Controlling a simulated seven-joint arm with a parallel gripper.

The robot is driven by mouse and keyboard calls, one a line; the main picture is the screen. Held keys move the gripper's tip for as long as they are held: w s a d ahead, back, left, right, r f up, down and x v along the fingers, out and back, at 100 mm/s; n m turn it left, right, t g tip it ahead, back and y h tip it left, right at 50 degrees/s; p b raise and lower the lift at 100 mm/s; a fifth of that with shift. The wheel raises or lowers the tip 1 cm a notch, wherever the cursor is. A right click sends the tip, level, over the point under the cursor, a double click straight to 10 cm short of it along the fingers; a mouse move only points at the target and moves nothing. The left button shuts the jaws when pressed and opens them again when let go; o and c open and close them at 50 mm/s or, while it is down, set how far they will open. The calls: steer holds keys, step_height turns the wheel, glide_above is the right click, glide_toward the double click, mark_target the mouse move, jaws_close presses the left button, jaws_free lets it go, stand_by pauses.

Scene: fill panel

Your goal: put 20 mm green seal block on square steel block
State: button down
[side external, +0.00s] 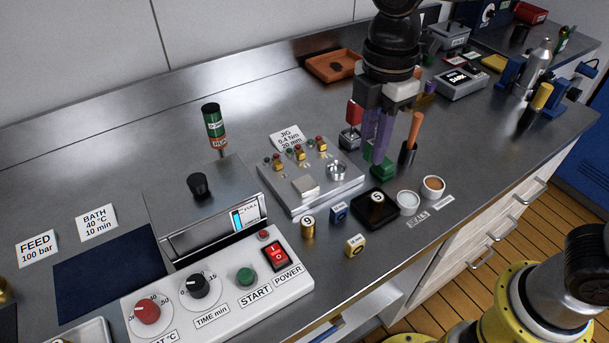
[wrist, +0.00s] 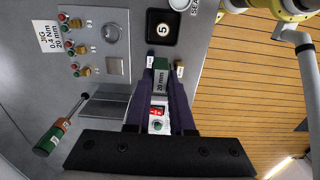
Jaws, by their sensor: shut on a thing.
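My gripper (side external: 375,150) points down to the right of the jig, shut on the green seal block (side external: 382,168). The square steel block (side external: 306,186) is a pale square on the front of the metal jig plate (side external: 330,196), with nothing on top. It also shows in the wrist view (wrist: 115,66).
The jig also carries a round steel piece (side external: 337,171) and several small brass-and-red fittings. A black "5" tray (side external: 390,215), white cup (side external: 408,202), blue block (side external: 338,212) and yellow block (side external: 355,245) stand in front. An orange-handled tool (side external: 414,130) stands upright right of my gripper.

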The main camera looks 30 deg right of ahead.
glide_toward(303, 184)
steer(key=s+d+r, duration=0.2)
steer(key=s, duration=0.2)
steer(key=w+f, duration=0.1)
steer(key=f, duration=0.1)
steer(key=w+a+f, duration=0.1)
steer(key=shift+w+a+f, duration=0.2)
steer(key=shift+w+f, duration=0.15)
steer(key=shift+w+a+f, duration=0.25)
steer(key=shift+w+f, duration=0.2)
steer(key=shift+f, duration=0.15)
steer(key=shift+w+a+f, duration=0.1)
steer(key=shift+w+f, duration=0.05)
steer(key=shift+f, duration=1.55)
steer(key=shift+f, duration=0.2)
steer(key=c, duration=0.8)
jaws_free()
steer(key=shift+r, duration=0.1)
